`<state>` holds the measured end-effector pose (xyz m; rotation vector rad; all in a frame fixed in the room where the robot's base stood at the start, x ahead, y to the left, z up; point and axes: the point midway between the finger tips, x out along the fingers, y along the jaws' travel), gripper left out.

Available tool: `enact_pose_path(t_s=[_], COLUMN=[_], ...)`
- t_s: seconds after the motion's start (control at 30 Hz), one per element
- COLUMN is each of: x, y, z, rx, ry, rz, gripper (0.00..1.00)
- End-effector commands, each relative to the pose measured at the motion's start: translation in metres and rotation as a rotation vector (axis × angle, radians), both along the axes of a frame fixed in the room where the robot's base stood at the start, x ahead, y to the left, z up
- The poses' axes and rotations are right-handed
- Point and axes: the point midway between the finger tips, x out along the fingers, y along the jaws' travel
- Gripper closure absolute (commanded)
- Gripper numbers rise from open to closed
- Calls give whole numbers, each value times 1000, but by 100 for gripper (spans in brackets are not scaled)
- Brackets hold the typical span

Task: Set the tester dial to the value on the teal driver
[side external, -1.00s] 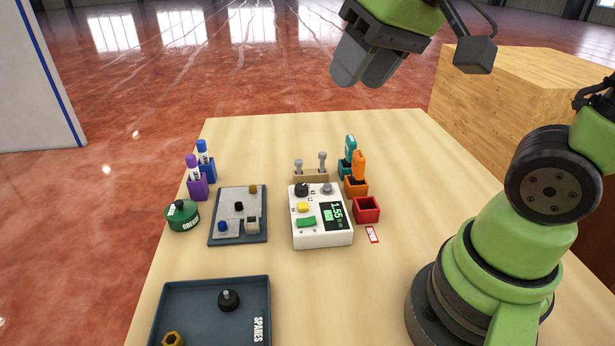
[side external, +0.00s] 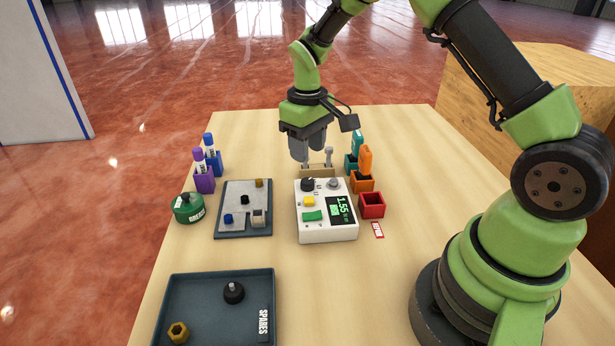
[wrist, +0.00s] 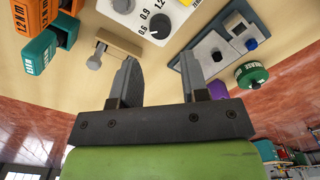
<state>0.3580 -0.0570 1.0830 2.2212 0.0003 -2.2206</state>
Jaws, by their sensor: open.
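The white tester (side external: 325,224) stands mid-table, its display reading 1.55. Its black dial (side external: 308,184) is at the far left corner of its top. In the wrist view the dial (wrist: 160,25) shows 0.6, 0.9 and 1.2 marks beside it; its setting is unclear. The teal driver (side external: 356,143) stands upright in a teal holder (side external: 351,164) behind the tester at the right. In the wrist view the teal driver's printing (wrist: 38,58) is too small to read surely. My gripper (side external: 308,158) is open and empty, above and behind the dial, apart from it.
An orange driver (side external: 366,160) stands beside the teal one, its label reading 1.2 N m in the wrist view. A red box (side external: 372,207), a grey board (side external: 235,222) and a spares tray (side external: 207,315) lie around the tester.

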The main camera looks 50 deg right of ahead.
Motion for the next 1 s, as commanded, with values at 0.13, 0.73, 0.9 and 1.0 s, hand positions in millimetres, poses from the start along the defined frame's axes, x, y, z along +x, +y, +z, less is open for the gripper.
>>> enact_pose_path(t_s=[0.13,0.73,0.9,1.0], x=[-1,0,0,0], y=[0,0,1,1], z=[-31,-76,-76,-76], rx=[2,1,1,1], ry=[6,-1,-1,-1], rz=[0,0,-1,-1], gripper=[59,59,84,93])
